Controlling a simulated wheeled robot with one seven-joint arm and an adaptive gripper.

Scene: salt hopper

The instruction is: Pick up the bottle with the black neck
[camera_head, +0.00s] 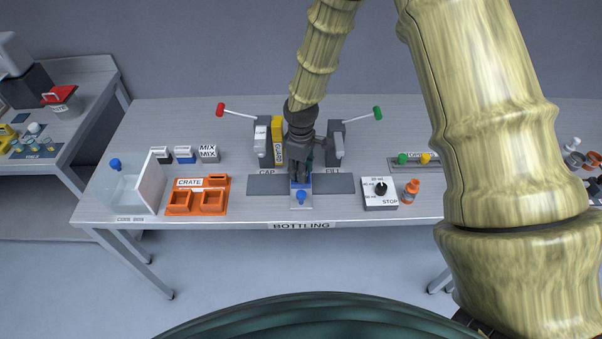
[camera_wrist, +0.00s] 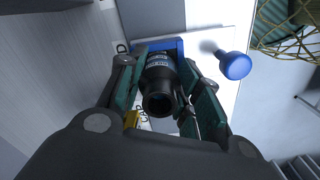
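The bottle with the black neck (camera_wrist: 160,80) stands in a blue holder (camera_wrist: 168,45), seen from above in the wrist view; it has a dark body with a pale printed label. My gripper (camera_wrist: 160,75) reaches down around it, with one finger on each side of the bottle. Only narrow gaps show, and I cannot tell whether the fingers touch it. In the head view my gripper (camera_head: 301,172) is over the blue holder (camera_head: 301,183) at the middle of the bench, and the gripper largely hides the bottle.
A blue knob (camera_head: 301,197) stands just in front of the holder. The yellow guard (camera_head: 278,140) and grey stations with red and green levers stand behind. An orange crate (camera_head: 198,203) is to the left; a dial box (camera_head: 380,203) and an orange bottle (camera_head: 411,191) are to the right.

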